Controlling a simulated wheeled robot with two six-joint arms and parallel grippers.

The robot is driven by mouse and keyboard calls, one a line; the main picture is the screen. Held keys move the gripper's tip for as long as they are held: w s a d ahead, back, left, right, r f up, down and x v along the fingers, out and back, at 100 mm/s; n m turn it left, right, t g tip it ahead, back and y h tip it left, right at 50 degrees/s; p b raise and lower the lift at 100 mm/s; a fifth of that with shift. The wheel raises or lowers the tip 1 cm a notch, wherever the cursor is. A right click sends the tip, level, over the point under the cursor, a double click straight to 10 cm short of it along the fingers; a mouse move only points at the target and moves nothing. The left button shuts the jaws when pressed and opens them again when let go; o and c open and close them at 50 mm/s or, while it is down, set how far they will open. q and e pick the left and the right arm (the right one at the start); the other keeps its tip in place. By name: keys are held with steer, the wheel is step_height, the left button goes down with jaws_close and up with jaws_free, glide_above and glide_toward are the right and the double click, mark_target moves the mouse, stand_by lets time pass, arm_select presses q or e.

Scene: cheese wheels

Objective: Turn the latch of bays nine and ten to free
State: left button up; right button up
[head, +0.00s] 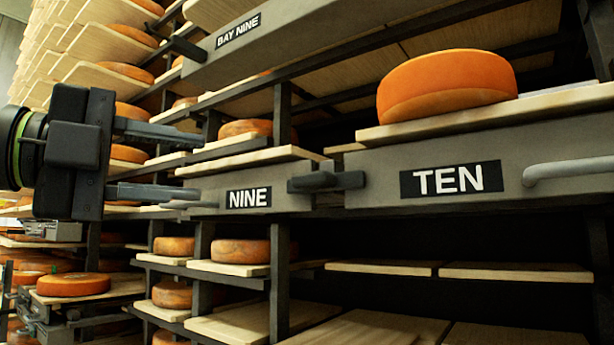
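The latch (326,182) is a dark bar at the joint between the grey fronts of bay nine (290,200) and bay ten (400,160). It lies roughly horizontal and spans the gap, overlapping both fronts. The black labels NINE (248,198) and TEN (451,180) flank it. My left gripper (200,164) comes in from the left, with its two grey fingers spread apart and nothing between them. It is to the left of the latch and apart from it in the picture. The lower finger overlaps the left end of bay nine in view. My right gripper is not in view.
An orange cheese wheel (446,84) sits on the board above bay ten. A grey handle (568,171) sticks out at the right of bay ten. A grey beam marked BAY NINE (270,42) runs overhead. Dark posts and shelves with more cheeses stand behind and below.

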mark_target(305, 180)
arm_select(q)
steer(key=p+x, duration=0.4)
steer(key=x, duration=1.1)
steer(key=shift+d, duration=0.2)
jaws_close()
